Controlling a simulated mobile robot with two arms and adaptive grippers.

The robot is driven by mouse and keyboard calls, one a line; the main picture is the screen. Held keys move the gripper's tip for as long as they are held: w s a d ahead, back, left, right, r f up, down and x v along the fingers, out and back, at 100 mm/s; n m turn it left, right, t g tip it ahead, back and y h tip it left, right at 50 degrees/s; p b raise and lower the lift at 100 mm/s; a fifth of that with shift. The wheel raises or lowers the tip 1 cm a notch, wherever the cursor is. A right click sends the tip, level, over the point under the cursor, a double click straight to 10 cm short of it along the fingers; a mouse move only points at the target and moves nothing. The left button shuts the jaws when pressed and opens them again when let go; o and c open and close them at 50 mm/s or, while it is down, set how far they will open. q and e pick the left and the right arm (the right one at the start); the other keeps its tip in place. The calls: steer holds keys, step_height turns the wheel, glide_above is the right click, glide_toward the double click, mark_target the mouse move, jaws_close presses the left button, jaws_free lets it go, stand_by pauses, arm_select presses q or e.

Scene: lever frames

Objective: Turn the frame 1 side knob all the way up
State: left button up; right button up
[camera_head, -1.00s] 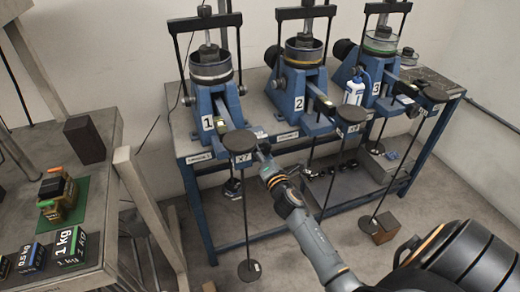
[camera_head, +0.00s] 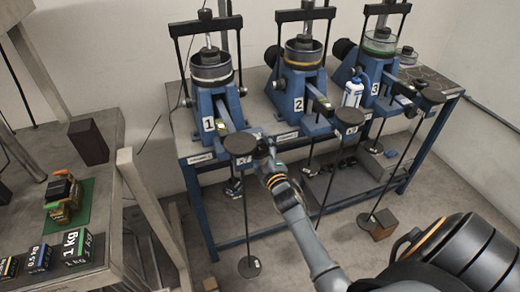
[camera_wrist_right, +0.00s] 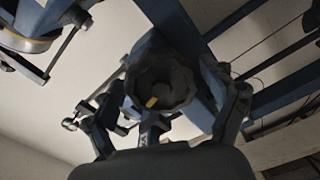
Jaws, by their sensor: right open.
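Lever frame 1 (camera_head: 209,124) is the blue frame at the left of the bench, labelled 1. Its side knob (camera_wrist_right: 160,72) shows in the right wrist view as a dark, scalloped round knob with a small yellow mark near its lower edge. In the head view I cannot make the knob out. My right gripper (camera_head: 263,150) is beside the round end plate of frame 1's lever. In the wrist view its open fingers (camera_wrist_right: 160,115) spread around the knob; I cannot tell whether they touch it. My left gripper is not in view.
Frames 2 (camera_head: 298,104) and 3 (camera_head: 374,88) stand to the right on the same bench. A round lever plate (camera_head: 239,144) with a hanging rod is close to my gripper. A table at left holds weights (camera_head: 78,246) and a green mat.

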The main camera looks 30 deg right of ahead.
steer(key=shift+p+v, duration=1.2)
steer(key=shift+v, duration=1.9)
steer(key=shift+f, duration=0.1)
